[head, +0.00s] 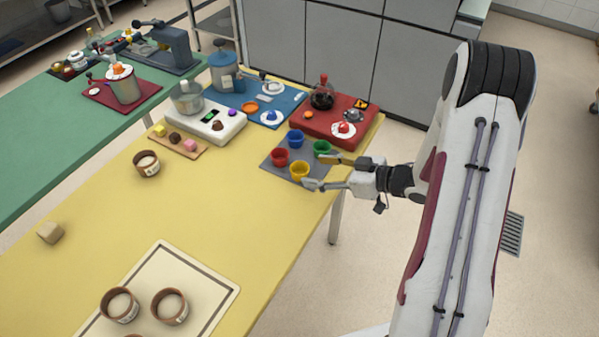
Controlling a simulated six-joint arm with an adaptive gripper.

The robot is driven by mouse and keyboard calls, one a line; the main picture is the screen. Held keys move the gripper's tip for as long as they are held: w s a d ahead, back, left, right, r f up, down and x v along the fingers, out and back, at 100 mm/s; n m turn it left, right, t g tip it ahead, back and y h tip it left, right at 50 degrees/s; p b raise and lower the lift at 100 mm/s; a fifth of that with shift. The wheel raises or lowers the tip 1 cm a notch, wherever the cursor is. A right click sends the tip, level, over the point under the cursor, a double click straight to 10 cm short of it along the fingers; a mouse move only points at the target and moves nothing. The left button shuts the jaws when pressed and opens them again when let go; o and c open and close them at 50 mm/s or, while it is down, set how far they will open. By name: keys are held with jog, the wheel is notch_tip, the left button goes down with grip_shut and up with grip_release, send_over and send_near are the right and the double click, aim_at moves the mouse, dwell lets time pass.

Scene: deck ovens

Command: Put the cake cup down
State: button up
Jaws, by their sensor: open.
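Red (280,157), blue (295,139), green (322,149) and yellow (299,171) cups stand upright on a grey mat (268,165) at the yellow table's right edge. My gripper (312,171) is open at the mat's right side. One finger is by the green cup and the other by the yellow cup. I see nothing held between them; contact with the cups is unclear. Brown cups with pale filling are also in view: one (147,164) stands alone at left, and others (119,305) are on a cream board (205,272) at front. I cannot tell which is the cake cup.
A red unit (309,128), a blue board (283,98) and a white appliance (207,122) crowd the table behind the mat. A small board with cakes (179,142) and a beige block (50,231) lie at left. The table's middle (215,205) is clear.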

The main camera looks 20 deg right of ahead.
aim_at(293, 167)
jog(key=shift+x, duration=2.45)
jog(key=shift+a+r, duration=0.1)
jog(key=c, duration=1)
jog(key=shift+c, duration=0.2)
jog(key=shift+r, duration=0.15)
notch_tip(293, 167, up, 10)
